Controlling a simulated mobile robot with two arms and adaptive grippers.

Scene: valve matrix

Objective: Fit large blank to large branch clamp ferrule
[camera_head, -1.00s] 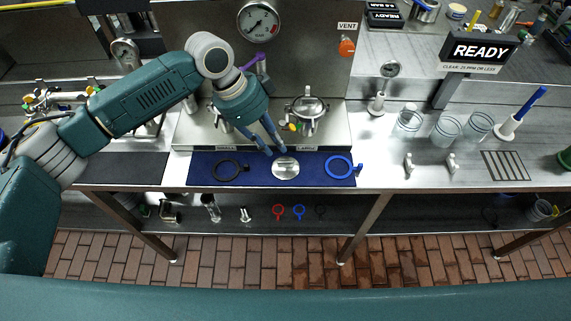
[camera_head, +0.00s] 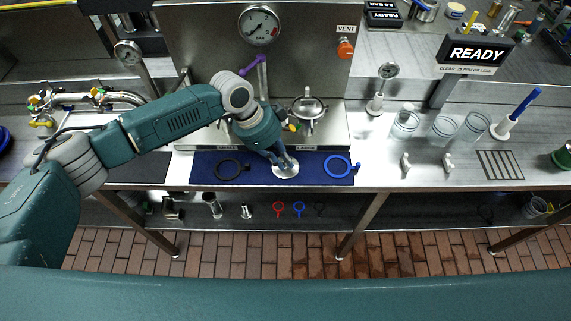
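The large blank, a round silver disc (camera_head: 286,171), lies on the blue mat (camera_head: 310,178) at the front of the bench. My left gripper (camera_head: 284,163) points down right over the disc, with its fingertips at or just above it and covering part of it. I cannot tell whether the fingers touch or grip it. The large branch ferrule with its clamp (camera_head: 308,108) stands on the steel stand behind the mat, to the right of my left gripper. My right gripper is not in view.
A black ring (camera_head: 229,169) and a blue ring clamp (camera_head: 338,167) lie on the mat either side of the disc. A purple-handled valve (camera_head: 252,65) rises behind my arm. Glass beakers (camera_head: 404,124) and small white fittings stand to the right. The bench front edge is close to the mat.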

